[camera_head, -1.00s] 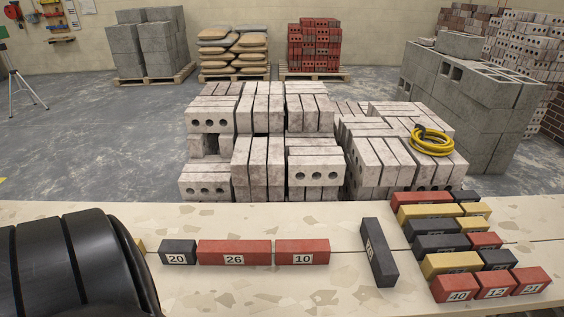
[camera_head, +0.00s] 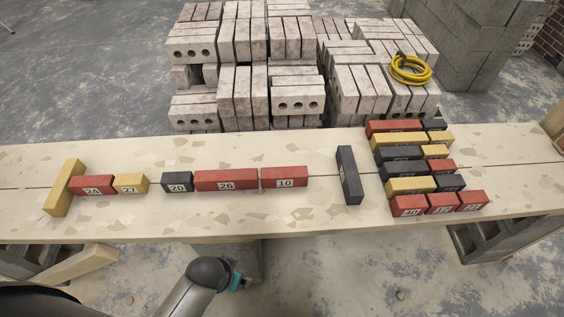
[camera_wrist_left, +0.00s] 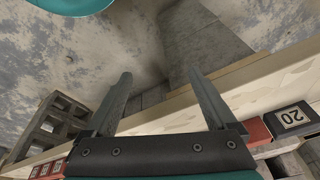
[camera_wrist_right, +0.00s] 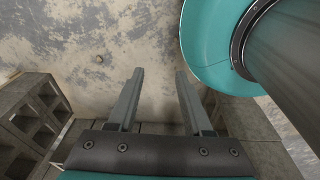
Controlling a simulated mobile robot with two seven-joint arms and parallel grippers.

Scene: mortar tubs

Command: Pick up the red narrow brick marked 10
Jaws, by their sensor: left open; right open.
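The red narrow brick marked 10 (camera_head: 285,177) lies on the bench in the head view, at the right end of a row. The longer red brick marked 26 (camera_head: 226,180) is close against its left side. My left gripper (camera_wrist_left: 158,75) is open and empty in its wrist view, beside the bench edge. My right gripper (camera_wrist_right: 157,72) is open and empty in its wrist view, above the concrete floor. Neither gripper's fingers can be made out in the head view, and both are apart from the brick marked 10.
A dark brick (camera_head: 349,175) lies crosswise right of the 10 brick, with a gap between. Beyond it is a block of several coloured bricks (camera_head: 409,184). Left are a dark brick marked 20 (camera_head: 177,182) and a yellow crosswise brick (camera_head: 64,187). The bench (camera_head: 290,215) is bare in front.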

